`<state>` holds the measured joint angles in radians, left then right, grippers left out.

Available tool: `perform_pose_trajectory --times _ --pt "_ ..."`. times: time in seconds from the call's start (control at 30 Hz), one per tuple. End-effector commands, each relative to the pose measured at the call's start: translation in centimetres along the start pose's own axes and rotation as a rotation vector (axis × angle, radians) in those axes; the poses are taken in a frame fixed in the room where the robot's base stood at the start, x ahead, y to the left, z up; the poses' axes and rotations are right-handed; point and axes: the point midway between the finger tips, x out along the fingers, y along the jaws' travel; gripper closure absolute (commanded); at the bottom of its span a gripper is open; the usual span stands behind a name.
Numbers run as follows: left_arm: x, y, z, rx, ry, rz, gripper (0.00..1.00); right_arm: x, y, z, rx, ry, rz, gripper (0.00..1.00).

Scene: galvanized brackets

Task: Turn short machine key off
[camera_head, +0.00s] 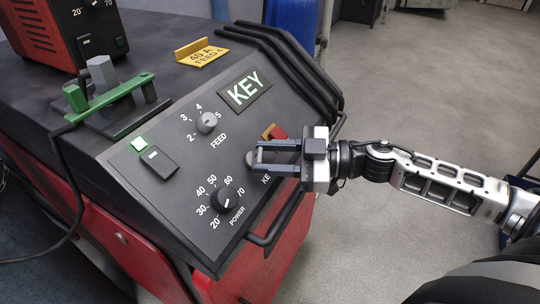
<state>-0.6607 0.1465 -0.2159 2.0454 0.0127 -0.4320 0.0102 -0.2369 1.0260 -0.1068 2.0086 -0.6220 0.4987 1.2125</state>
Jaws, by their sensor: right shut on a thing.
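The machine's key switch (251,161) is on the sloped dark panel, below the "KEY" plate (246,90). My right gripper (258,157) reaches in from the right and is shut on the key at this switch. The fingers cover most of the key and part of the printed label beside it, so I cannot tell the key's angle. A small red and yellow piece (275,131) shows just above the gripper. My left gripper is not in view.
Black guard bars (301,76) run along the right edge. A green clamp (108,97) stands at left. Open floor lies right.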

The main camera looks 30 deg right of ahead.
Motion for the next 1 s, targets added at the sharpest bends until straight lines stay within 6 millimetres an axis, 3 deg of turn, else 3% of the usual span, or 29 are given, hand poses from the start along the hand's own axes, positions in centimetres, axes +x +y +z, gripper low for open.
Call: perform_pose_trajectory --times 1.0 --pt "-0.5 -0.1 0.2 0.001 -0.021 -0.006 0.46 0.6 1.6 -0.7 -0.568 0.000 -0.714 0.90"
